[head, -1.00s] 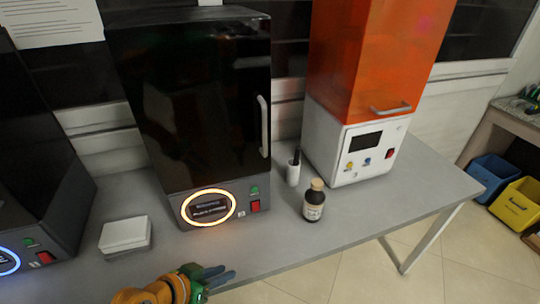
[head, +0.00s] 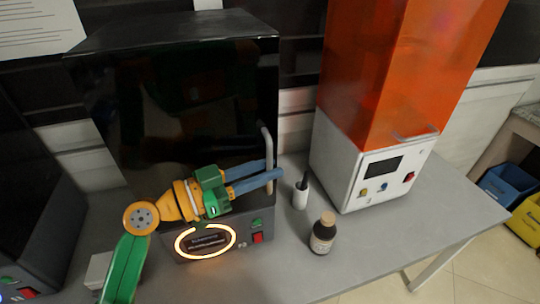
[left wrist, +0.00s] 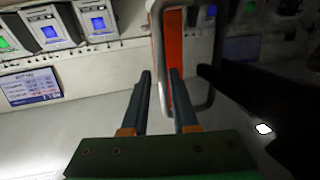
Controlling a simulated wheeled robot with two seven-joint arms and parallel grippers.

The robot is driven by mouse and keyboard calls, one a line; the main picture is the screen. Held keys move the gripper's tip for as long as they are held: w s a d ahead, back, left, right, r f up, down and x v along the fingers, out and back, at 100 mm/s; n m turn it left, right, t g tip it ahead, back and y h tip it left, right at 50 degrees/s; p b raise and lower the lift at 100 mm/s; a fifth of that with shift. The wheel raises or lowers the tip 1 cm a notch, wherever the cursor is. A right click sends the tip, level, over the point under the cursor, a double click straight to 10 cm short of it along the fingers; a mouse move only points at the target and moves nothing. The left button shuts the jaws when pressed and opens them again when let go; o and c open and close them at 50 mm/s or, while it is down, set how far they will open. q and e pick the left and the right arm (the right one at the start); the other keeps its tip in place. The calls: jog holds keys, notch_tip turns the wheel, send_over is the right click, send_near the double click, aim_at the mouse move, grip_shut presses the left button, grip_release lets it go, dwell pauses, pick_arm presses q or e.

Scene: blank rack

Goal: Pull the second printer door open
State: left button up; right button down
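The second printer (head: 170,110) is a black box with a glossy dark door and a lit orange ring (head: 205,242) on its front base. Its door looks shut. A pale vertical handle (head: 268,147) stands at the door's right edge. My left gripper (head: 272,170), green with blue-grey fingers, is at the lower part of this handle. In the left wrist view, the handle (left wrist: 158,45) is a grey loop. One bar of it lines up between my parted fingertips (left wrist: 160,73); contact cannot be told. My right gripper is not in view.
An orange-topped printer (head: 345,160) stands to the right. A brown bottle (head: 322,238) and a small white holder (head: 300,195) stand on the grey table (head: 400,235) between. Another dark printer (head: 30,190) is at the left. A white box (head: 97,268) is partly hidden by my arm.

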pick_arm(q)
jog(key=shift+w+d, duration=0.3)
jog(key=shift+d, duration=0.2)
jog(key=shift+w+d+f, duration=0.1)
jog(key=shift+w+f, duration=0.15)
jog(key=shift+w, duration=0.1)
jog(key=shift+s, duration=0.15)
grip_shut()
jog(key=shift+r, duration=0.1)
dwell(0.5)
